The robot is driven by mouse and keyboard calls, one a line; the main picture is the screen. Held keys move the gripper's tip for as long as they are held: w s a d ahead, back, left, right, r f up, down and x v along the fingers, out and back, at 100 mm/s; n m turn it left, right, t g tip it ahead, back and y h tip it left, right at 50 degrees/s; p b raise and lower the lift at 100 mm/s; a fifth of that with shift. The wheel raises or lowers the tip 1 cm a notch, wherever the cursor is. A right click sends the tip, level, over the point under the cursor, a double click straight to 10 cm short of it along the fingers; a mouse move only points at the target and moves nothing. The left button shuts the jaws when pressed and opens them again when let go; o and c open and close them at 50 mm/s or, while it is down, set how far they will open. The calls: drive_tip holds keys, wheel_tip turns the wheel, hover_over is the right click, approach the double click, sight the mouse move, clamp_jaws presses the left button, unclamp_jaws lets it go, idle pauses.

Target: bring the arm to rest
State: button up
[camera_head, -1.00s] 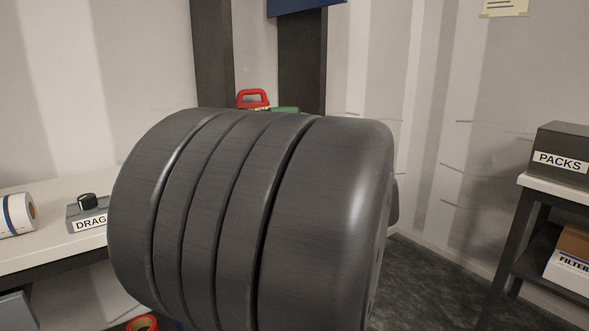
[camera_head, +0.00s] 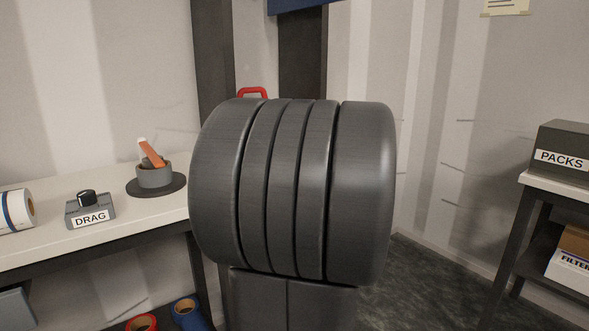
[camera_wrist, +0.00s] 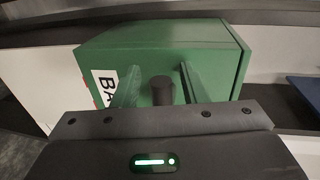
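My gripper (camera_wrist: 161,95) shows in the wrist view, its two fingers spread apart with a gap between them. A green box (camera_wrist: 160,45) with a white label reading "BA", the rest hidden, lies just beyond the fingers. A dark round knob (camera_wrist: 162,88) shows between the fingers, apart from both of them. I cannot tell how far the fingers are from the box. In the head view my own thick dark arm link fills the middle and hides my gripper and the green box.
The white bench (camera_head: 120,185) holds a dark holder (camera_head: 154,176) with an orange-handled item, a grey DRAG box (camera_head: 90,213) and a white roll (camera_head: 14,211). A red handle (camera_head: 252,93) shows behind my arm. A PACKS box (camera_head: 562,150) stands on the right shelf. Rolls (camera_head: 187,311) lie below the bench.

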drive_tip(key=p+v, duration=0.2)
drive_tip(key=v, duration=1.2)
drive_tip(key=b+x, duration=0.2)
drive_tip(key=x, duration=1.2)
drive_tip(key=shift+f, duration=0.1)
drive_tip(key=shift+w+r+p, duration=0.15)
drive_tip(key=shift+r+p, duration=0.25)
drive_tip(key=shift+p, duration=0.25)
drive_tip(key=m+p, duration=0.2)
drive_tip(key=p, duration=0.1)
drive_tip(key=shift+r+y, duration=0.3)
drive_tip(key=shift+r, duration=0.05)
drive_tip(key=shift+d+m+g+p, duration=0.1)
drive_tip(key=shift+m+g+p, duration=0.2)
drive_tip(key=shift+m+p, duration=0.55)
drive_tip(key=shift+n+p, duration=0.25)
drive_tip(key=shift+p, duration=0.05)
